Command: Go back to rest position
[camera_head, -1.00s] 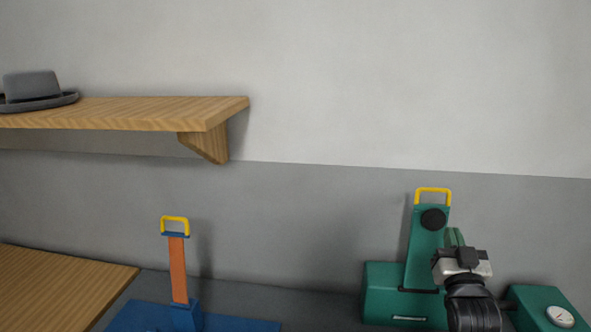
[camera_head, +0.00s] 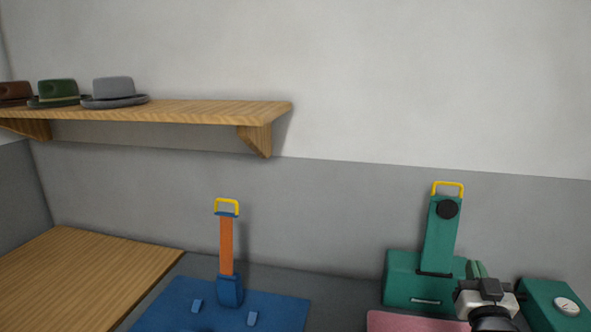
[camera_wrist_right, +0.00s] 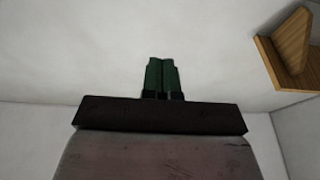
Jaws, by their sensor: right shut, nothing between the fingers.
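My right gripper (camera_head: 478,270) is low at the right in the head view, in front of the green press (camera_head: 410,278). Its green fingers are together and hold nothing. In the right wrist view the same fingers (camera_wrist_right: 162,76) stand side by side, pointing at the pale wall, with no object at their tips. The press has an upright green arm with a yellow handle (camera_head: 447,186). My left gripper is not in the head view.
A wooden shelf (camera_head: 200,112) on the wall holds a grey hat (camera_head: 114,90), a green hat (camera_head: 58,92) and a brown hat (camera_head: 14,92). A blue base (camera_head: 180,300) with an orange upright stands left of the press. A wooden table (camera_head: 80,275) is at lower left. A pink pad (camera_head: 395,321) shows below the press.

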